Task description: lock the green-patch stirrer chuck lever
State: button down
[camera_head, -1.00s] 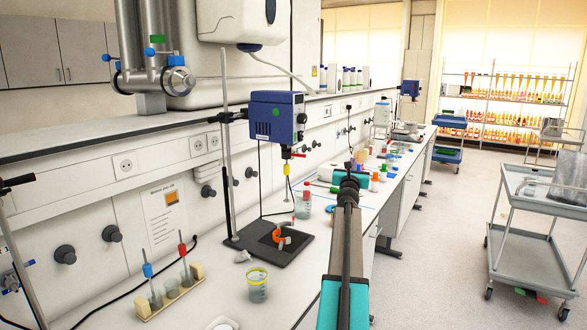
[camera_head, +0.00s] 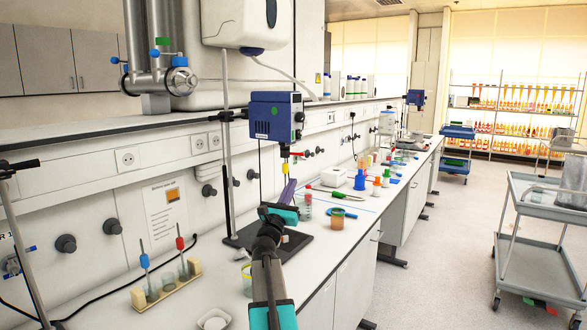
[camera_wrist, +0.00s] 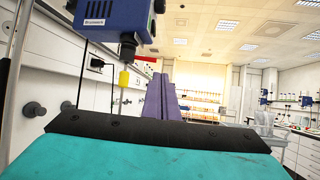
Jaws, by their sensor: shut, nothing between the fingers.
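The stirrer (camera_head: 277,117) is a blue box with a green patch (camera_head: 275,111), clamped to an upright rod on the left bench. Its dark chuck (camera_head: 285,150) hangs below, with a small red lever (camera_head: 298,154) sticking out to the right. In the wrist view the stirrer (camera_wrist: 110,15) is at top left, and the red lever (camera_wrist: 144,58) points right beside the chuck. A yellow piece (camera_wrist: 124,77) is on the shaft below. My gripper (camera_head: 289,184) has purple fingers, shut and empty, pointing up below and apart from the lever. The fingers also show in the wrist view (camera_wrist: 161,82).
The stirrer's dark base plate (camera_head: 297,243) is partly hidden behind my arm. An amber beaker (camera_head: 338,218) and a red-capped bottle (camera_head: 307,204) stand right of the gripper. A second blue stirrer (camera_head: 415,97) stands farther back. The aisle floor is open.

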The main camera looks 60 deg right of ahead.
jog(key=shift+w+a+f+t, duration=0.2)
jog(key=shift+w+a+f, duration=0.1)
jog(key=shift+w, duration=0.2)
jog(key=shift+w+a+f+t, duration=0.2)
jog(key=shift+w+a, duration=0.05)
jog(key=shift+w, duration=0.25)
jog(key=shift+d+r, duration=0.1)
jog(key=shift+d, duration=0.05)
jog(key=p+x, duration=0.5)
jog(key=x, duration=0.8)
jog(key=shift+d+p, duration=0.3)
jog(key=shift+d, duration=0.05)
